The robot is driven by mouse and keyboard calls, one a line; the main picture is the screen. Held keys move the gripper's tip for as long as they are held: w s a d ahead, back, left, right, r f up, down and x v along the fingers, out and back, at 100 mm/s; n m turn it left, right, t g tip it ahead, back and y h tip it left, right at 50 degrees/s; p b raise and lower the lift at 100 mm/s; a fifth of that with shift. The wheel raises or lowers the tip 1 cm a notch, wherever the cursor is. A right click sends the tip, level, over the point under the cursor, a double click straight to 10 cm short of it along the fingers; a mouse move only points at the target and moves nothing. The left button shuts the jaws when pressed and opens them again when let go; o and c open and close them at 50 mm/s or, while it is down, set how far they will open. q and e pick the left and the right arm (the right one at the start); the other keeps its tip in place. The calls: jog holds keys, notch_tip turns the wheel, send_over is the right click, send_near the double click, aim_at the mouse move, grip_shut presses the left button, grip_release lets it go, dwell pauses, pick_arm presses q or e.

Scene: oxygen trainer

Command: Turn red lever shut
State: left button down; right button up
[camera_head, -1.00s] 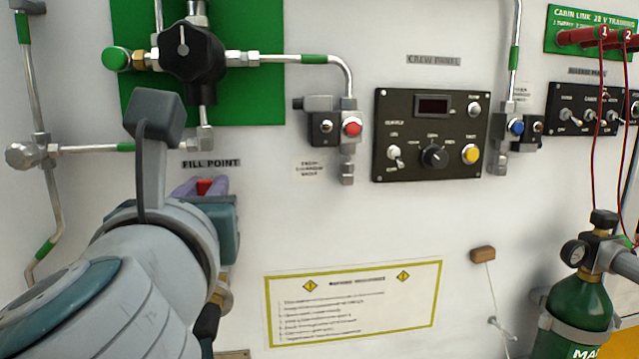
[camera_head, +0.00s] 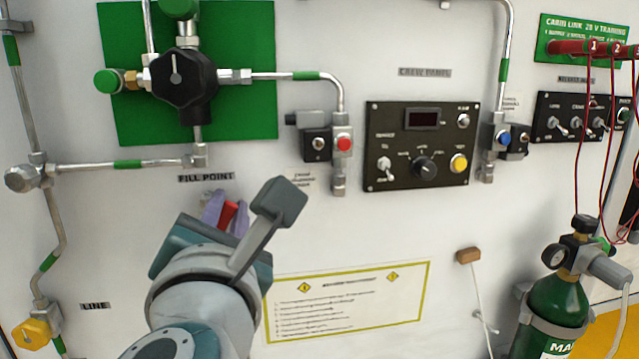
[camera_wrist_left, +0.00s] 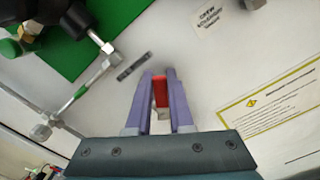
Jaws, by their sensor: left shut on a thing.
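The red lever (camera_head: 229,212) shows just below the FILL POINT label in the head view, between the purple fingers of my left gripper (camera_head: 226,208). In the left wrist view the red lever (camera_wrist_left: 160,91) sits between the two purple fingers of the left gripper (camera_wrist_left: 160,88), which are shut on it. The lever looks tilted in the head view. The valve body under it is mostly hidden by my gripper and wrist. My right gripper is not in view.
A black knob (camera_head: 178,76) on a green plate (camera_head: 245,60) is above, with metal pipes around it. A yellow-bordered notice (camera_head: 350,300) is to the right below. A yellow handle (camera_head: 32,332) is at lower left. A green cylinder (camera_head: 556,310) stands at right.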

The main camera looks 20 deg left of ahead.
aim_at(252, 226)
pick_arm(q)
jog(key=m, duration=0.2)
jog(key=p, duration=0.1)
jog(key=shift+w+d+f+m, duration=0.25)
jog(key=shift+d+f+m, duration=0.05)
jog(key=shift+d+m, duration=0.1)
jog(key=shift+w+d+f+m+p, duration=0.15)
jog(key=shift+f+m+p, duration=0.3)
jog(key=shift+m, duration=1)
jog(key=shift+w+d+f+m+p, duration=0.1)
jog(key=shift+d+f+m+p, duration=0.15)
jog(key=shift+f+m, duration=0.8)
jog(key=shift+w+d+f+m+p, duration=0.15)
jog(key=shift+m+p, duration=0.25)
jog(key=shift+m, duration=1.4)
jog(key=shift+s, duration=0.1)
jog(key=c, duration=0.8)
grip_release()
